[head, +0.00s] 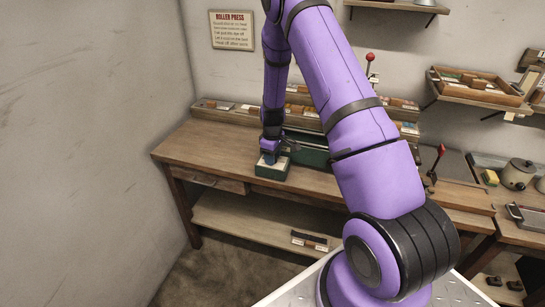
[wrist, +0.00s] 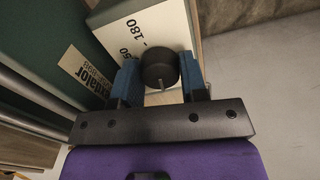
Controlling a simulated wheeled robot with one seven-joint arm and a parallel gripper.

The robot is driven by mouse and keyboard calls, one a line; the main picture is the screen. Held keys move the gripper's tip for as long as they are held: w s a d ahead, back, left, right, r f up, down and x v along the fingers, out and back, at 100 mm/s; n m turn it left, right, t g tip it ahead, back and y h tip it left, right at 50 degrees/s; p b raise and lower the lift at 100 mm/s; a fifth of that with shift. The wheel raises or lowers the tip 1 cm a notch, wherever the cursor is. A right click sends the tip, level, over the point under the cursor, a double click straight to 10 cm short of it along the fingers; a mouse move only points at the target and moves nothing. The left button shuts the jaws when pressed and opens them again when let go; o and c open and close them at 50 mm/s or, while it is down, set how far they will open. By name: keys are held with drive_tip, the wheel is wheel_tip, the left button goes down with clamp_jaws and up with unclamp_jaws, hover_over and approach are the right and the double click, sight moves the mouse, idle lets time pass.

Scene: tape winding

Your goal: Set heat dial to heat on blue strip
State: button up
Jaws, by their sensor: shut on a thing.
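The heat dial is a black round knob (wrist: 158,68) with a pale pointer line, on a cream plate (wrist: 135,22) in the wrist view. The numbers 150 and 180 are printed beside it. My gripper (wrist: 159,75) is shut on the knob, with one blue finger on each side. In the head view my gripper (head: 269,158) reaches down to a small dark green box (head: 271,173) at the bench's front edge; the dial is hidden there. The green machine body (wrist: 35,35) lies left of the dial in the wrist view. I cannot make out a blue strip.
The wooden bench (head: 205,147) has free room left of the green box. A low rack (head: 225,113) of small pieces runs along the wall. Red-knobbed levers (head: 370,58) stand behind and right of my arm. A roller press sign (head: 232,31) hangs on the wall.

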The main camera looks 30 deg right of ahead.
drive_tip(key=m, duration=2.3)
drive_tip(key=shift+m, duration=0.3)
drive_tip(key=m, duration=0.3)
drive_tip(key=shift+m, duration=2.2)
drive_tip(key=o, duration=0.9)
